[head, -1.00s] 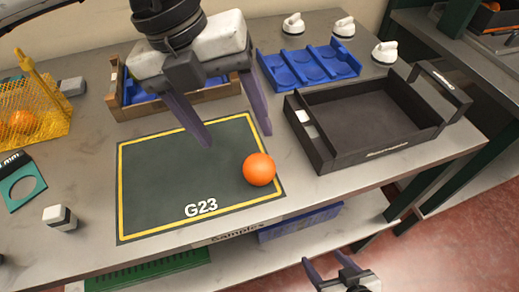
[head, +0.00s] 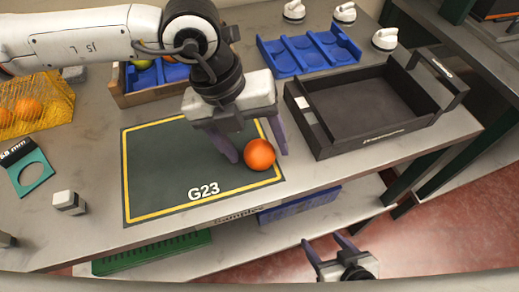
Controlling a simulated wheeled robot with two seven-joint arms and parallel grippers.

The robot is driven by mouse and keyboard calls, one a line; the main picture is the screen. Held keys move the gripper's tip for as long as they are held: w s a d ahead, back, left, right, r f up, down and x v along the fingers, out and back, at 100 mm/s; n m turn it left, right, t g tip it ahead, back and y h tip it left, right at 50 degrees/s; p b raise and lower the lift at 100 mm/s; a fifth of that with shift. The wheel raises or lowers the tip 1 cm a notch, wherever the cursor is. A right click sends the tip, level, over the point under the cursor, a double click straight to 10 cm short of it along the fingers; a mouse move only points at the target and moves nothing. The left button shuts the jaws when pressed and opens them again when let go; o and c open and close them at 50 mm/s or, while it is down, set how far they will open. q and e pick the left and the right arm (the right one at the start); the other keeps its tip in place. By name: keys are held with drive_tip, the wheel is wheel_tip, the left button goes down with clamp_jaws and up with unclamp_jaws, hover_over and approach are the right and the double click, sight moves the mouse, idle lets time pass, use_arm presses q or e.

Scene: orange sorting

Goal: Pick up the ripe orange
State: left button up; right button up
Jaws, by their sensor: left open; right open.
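A bright orange (head: 259,155) lies near the right edge of the dark green mat (head: 160,170), which has a yellow border and the label G23. My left gripper (head: 256,157) points down over the mat with its dark fingers spread, one at each side of the orange as seen in the head view. I cannot tell whether the fingers touch it. My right gripper (head: 326,243) is open and empty in front of the table, low at the bottom of the picture.
A black tray (head: 318,147) stands right of the mat, with a blue compartment tray (head: 310,62) behind it. A wooden crate (head: 130,98) with fruit stands behind the mat. A yellow basket (head: 62,104) holds oranges at the left. A teal ring gauge (head: 44,178) lies nearby.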

use_arm(q)
drive_tip(key=c, duration=1.2)
drive_tip(key=shift+o, duration=0.2)
drive_tip(key=shift+r, duration=0.1)
